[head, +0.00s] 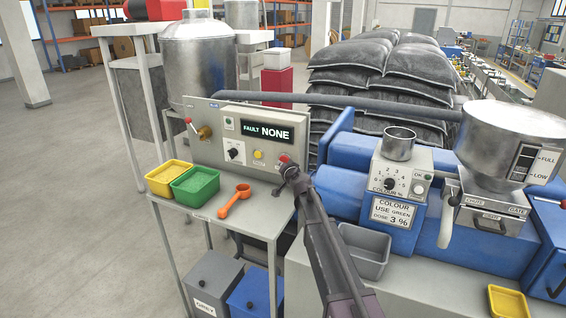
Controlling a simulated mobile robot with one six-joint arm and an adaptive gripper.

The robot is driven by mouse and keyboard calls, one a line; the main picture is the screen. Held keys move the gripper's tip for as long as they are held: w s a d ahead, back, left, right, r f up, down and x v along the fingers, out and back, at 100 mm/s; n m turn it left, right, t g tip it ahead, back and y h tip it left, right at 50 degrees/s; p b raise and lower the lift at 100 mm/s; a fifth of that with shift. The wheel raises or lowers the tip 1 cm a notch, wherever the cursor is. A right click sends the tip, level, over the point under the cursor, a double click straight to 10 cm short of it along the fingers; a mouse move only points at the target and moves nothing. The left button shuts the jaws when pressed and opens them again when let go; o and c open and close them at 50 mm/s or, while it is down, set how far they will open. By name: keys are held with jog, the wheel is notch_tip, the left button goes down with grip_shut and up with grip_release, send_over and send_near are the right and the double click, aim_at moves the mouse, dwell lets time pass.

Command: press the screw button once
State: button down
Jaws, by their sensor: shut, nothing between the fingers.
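The grey control panel (212,150) stands on the table, with a lit display (267,131) reading "FAULT NONE". A yellow button (258,154) sits at its lower middle, and a red control (283,158) sits at its lower right. The small labels are too blurred to tell which is the screw button. My gripper (288,172) is shut and empty, in front of the panel's lower right corner. It overlaps part of the red control in the picture; I cannot tell whether they touch. The yellow button is clear of it, to the left.
A black knob (234,153) and a lever (198,130) are also on the panel. A yellow tray (172,178), a green tray (195,187) and an orange scoop (235,199) lie in front. The blue machine (340,185) and a grey bin (366,250) are to the right.

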jog(key=shift+w+d, duration=0.3)
jog(key=shift+w, duration=0.5)
dwell(1.4)
jog(key=shift+s, duration=0.15)
jog(key=shift+s+a, duration=0.3)
jog(key=shift+s, duration=0.35)
dwell(0.3)
jog(key=shift+s+a, duration=0.3)
jog(key=shift+s, duration=0.5)
jog(key=shift+s+a, duration=0.3)
jog(key=shift+s, duration=0.45)
jog(key=shift+s+a, duration=0.3)
jog(key=shift+s, duration=0.5)
jog(key=s+d+f+g+h, duration=0.2)
jog(key=s+d+f+g, duration=0.3)
jog(key=s+d, duration=0.4)
jog(key=s+d+f+n+g+h, duration=0.1)
jog(key=s+d+f+g, duration=0.4)
jog(key=s, duration=1.2)
jog(key=s+d+f+n+g+h, duration=0.1)
jog(key=s+d+f+g+h, duration=0.3)
jog(key=s+d, duration=0.9)
jog(key=shift+s+d+f+g, duration=0.3)
jog(key=shift+f+g, duration=0.1)
jog(key=shift+f, duration=0.55)
